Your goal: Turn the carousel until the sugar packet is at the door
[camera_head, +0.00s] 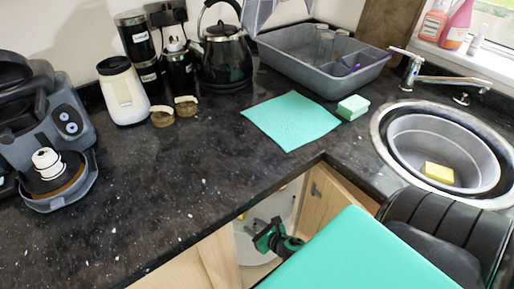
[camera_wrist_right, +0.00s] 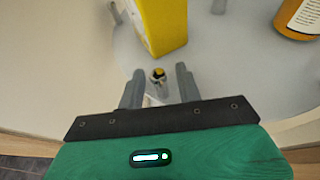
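The carousel shows as a pale grey round shelf (camera_head: 257,240) inside the open corner cabinet. In the right wrist view its grey surface (camera_wrist_right: 225,65) fills the middle. A tall yellow packet or box (camera_wrist_right: 165,22) stands on it beyond my fingers; no lettering shows, so I cannot tell whether it is the sugar packet. My right gripper (camera_wrist_right: 160,88) is open at the shelf, its two grey fingers apart. A small dark and yellow thing (camera_wrist_right: 158,76) appears between the fingertips; I cannot tell whether they touch it. In the head view the green right gripper (camera_head: 272,237) is in the cabinet opening. My left gripper is out of view.
An amber bottle (camera_wrist_right: 299,18) stands on the shelf at the upper right. A wooden cabinet door (camera_head: 325,205) and the dark worktop (camera_head: 200,190) border the opening. The worktop holds a teal cloth (camera_head: 290,120), a kettle (camera_head: 225,60) and a round sink (camera_head: 440,140).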

